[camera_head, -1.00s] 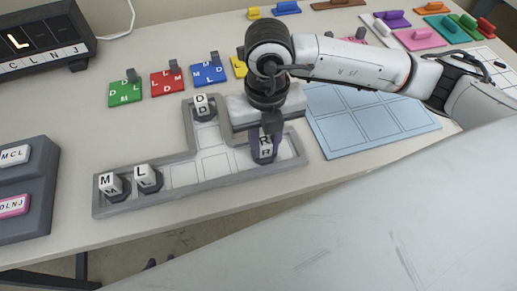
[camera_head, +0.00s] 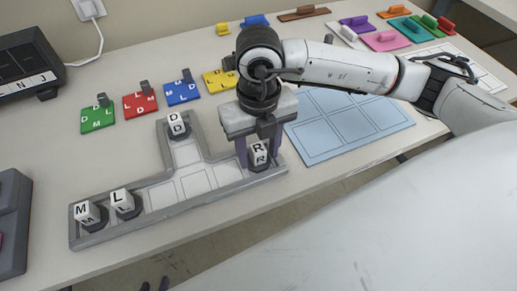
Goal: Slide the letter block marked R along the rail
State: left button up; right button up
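The white letter block marked R (camera_head: 260,153) stands upright on a dark base near the right end of the grey T-shaped rail tray (camera_head: 150,220). My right gripper (camera_head: 259,152) points down over it, with one finger on each side and a visible gap to the block. It looks open. Blocks M (camera_head: 84,212) and L (camera_head: 122,201) stand at the tray's left end. Block D (camera_head: 177,124) stands at the top of the upward branch. My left gripper is out of view.
Green (camera_head: 97,119), red (camera_head: 140,105), blue (camera_head: 182,93) and yellow (camera_head: 217,81) lettered plates lie behind the tray. A light blue grid board (camera_head: 345,125) lies to the right. A dark display (camera_head: 25,65) stands at left. Cells between L and R are empty.

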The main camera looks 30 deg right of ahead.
aim_at(259, 150)
jog(key=shift+r, duration=0.1)
notch_tip(259, 150, up, 8)
jog(key=p, duration=0.5)
dwell(1.2)
